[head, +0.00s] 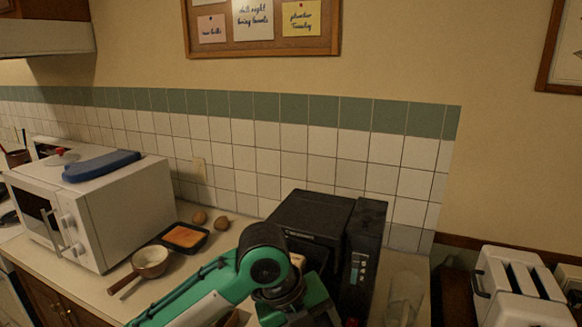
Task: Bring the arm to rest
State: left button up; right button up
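One of my arms, green and white with a dark joint (265,262), rises from the bottom edge in the middle of the head view. It is bent, and its links run out of the frame at the bottom. It stands in front of the counter and hides part of the counter top and of the black machine. No fingers of either gripper show, so what they hold cannot be seen.
A white microwave (110,215) with a blue item (101,166) on top stands left. A wooden-handled pan (150,262), a black tray (204,242) and two brown round items (199,217) lie nearby. A black machine (310,222), clear glass (404,298) and white toaster (515,290) stand right.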

pick_arm(q)
jog(key=s+a+f+n+t+h, duration=0.1)
jog(key=s+a+f+n+t, duration=0.2)
jog(key=f+n, duration=0.55)
jog(key=s+a+f+n+h, duration=0.1)
jog(key=s+a+f+n, duration=0.1)
jog(key=a+f+n, duration=0.5)
jog(key=s+a+f+n+y, duration=0.3)
jog(key=s+a+f+n, duration=0.2)
jog(key=s+a+n, duration=0.25)
jog(key=s+a+f+n+y, duration=0.3)
jog(key=s+a+f+n, duration=0.2)
jog(key=s+a+n, duration=0.3)
notch_tip(320, 180, down, 33)
jog(key=s+a+f+g, duration=0.1)
jog(key=s+a+f, duration=0.1)
jog(key=s+f, duration=0.7)
jog(key=s+a+f+m+g, duration=0.1)
jog(key=s+a+f, duration=0.1)
jog(key=s+f, duration=0.7)
jog(key=shift+s+y, duration=0.3)
jog(key=shift+s, duration=0.05)
